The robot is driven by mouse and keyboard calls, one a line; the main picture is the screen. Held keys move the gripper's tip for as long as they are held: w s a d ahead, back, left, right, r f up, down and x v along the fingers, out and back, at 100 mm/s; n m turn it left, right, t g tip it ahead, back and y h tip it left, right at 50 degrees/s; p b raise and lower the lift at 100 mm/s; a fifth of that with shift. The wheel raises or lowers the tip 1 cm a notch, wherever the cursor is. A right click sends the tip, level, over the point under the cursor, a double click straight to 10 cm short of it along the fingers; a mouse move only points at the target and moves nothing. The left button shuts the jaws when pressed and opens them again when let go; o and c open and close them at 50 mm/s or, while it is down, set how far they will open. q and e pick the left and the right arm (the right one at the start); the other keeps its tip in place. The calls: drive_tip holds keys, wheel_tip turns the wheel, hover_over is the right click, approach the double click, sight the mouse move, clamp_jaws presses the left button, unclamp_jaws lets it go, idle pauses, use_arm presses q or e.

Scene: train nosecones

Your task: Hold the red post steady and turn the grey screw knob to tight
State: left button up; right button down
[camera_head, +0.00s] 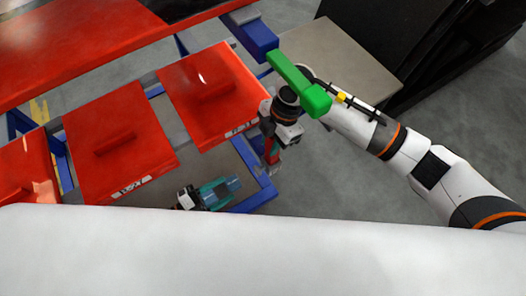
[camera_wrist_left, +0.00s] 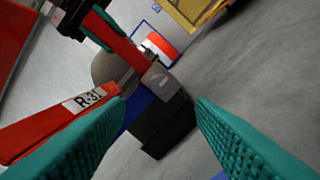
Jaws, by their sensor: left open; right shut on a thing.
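The red post (camera_wrist_left: 128,48) runs diagonally through the upper middle of the left wrist view. A grey block-like end with a round mark, apparently the grey screw knob (camera_wrist_left: 162,82), sits at its lower end. My right gripper (camera_wrist_left: 92,28) is shut on the red post, with a teal finger along it. In the head view the right gripper (camera_head: 273,148) holds the post (camera_head: 272,153) at the frame corner. My left gripper (camera_head: 222,190) is open and empty, left of and below the post. Its teal fingers (camera_wrist_left: 158,135) spread wide, short of the knob.
Red panels (camera_head: 118,140) lie on a blue frame (camera_head: 254,165) to the left; one panel (camera_wrist_left: 50,120) labelled "R-31" borders the left finger. A beige tabletop (camera_head: 335,60) stands behind. A white surface (camera_head: 250,255) fills the foreground.

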sight(255, 171)
use_arm(q)
drive_tip(key=w+d+n, duration=0.2)
drive_tip(key=d+n, duration=0.1)
drive_tip(key=w+d+n, duration=0.2)
drive_tip(key=n, duration=0.1)
drive_tip(key=w+d+n, duration=0.2)
drive_tip(key=d+n, duration=0.1)
drive_tip(key=shift+w+d+r+n, duration=0.15)
drive_tip(key=shift+w+d+n, duration=0.05)
drive_tip(key=shift+d+n, duration=0.15)
idle(0.4)
drive_tip(key=c, duration=0.9)
